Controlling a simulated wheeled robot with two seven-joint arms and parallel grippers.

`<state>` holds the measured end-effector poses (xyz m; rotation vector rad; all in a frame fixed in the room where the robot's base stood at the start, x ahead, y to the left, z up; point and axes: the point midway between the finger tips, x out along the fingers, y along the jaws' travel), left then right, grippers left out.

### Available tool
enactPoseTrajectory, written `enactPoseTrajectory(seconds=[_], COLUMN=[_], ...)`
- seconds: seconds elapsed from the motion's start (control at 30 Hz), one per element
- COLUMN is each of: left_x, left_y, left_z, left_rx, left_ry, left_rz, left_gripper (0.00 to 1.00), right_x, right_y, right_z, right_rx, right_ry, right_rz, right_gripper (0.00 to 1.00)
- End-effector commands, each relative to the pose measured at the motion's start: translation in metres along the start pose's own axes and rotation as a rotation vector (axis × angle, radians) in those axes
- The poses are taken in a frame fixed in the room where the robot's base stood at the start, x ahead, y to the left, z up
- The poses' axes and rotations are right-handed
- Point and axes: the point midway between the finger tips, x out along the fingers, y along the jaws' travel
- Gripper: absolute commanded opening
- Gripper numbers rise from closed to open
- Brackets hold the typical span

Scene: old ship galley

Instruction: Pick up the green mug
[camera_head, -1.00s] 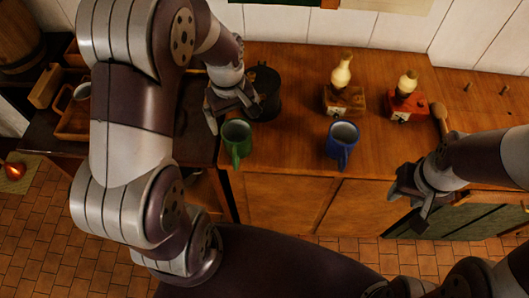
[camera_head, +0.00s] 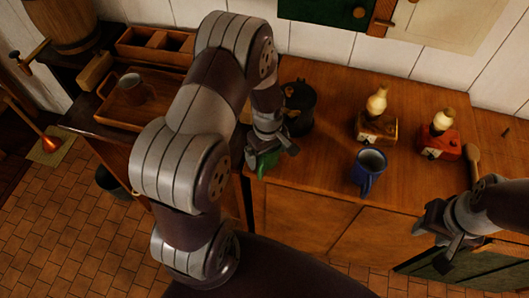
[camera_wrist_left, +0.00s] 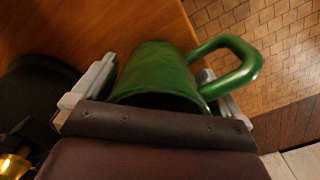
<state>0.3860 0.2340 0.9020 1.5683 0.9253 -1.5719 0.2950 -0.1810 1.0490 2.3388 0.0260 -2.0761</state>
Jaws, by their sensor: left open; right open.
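The green mug (camera_head: 264,160) stands at the front left edge of the wooden counter, mostly hidden behind my left gripper in the head view. In the left wrist view the green mug (camera_wrist_left: 158,75) lies between the two open fingers of my left gripper (camera_wrist_left: 158,92), with its handle pointing right. The fingers sit on either side of the mug; I cannot tell whether they touch it. My left gripper (camera_head: 268,155) is over the mug in the head view. My right gripper (camera_head: 438,238) is open and empty, in front of the counter at the right.
A blue mug (camera_head: 369,172) stands right of the green one. A dark pot (camera_head: 300,108) is close behind my left gripper. Two grinders, one brown (camera_head: 376,127) and one red (camera_head: 441,147), stand further back. A wooden tray (camera_head: 118,111) with a brown mug is at left.

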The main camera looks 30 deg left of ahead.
Motion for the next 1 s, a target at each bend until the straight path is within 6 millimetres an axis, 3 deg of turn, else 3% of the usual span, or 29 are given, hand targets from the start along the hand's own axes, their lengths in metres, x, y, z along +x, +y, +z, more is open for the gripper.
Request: enactPoseTrajectory(seconds=[0.27,0.43,0.77,1.0], left_x=[0.008,0.008,0.004,-0.029], left_y=[0.000,0.000,0.001,0.002], left_z=[0.000,0.000,0.000,-0.001], left_rx=[0.001,0.001,0.001,0.001], left_ry=[0.001,0.001,0.002,0.004], left_rz=[0.001,0.001,0.003,0.006], left_gripper=[1.00,0.50,0.50,0.50], right_x=[0.000,0.000,0.001,0.006], right_y=[0.000,0.000,0.000,0.000], right_z=[0.000,0.000,0.000,0.001], right_rx=[0.000,0.000,0.000,0.000], right_ry=[0.000,0.000,0.000,0.000], right_rz=[0.000,0.000,0.000,0.000], right_gripper=[0.43,0.43,0.43,0.43])
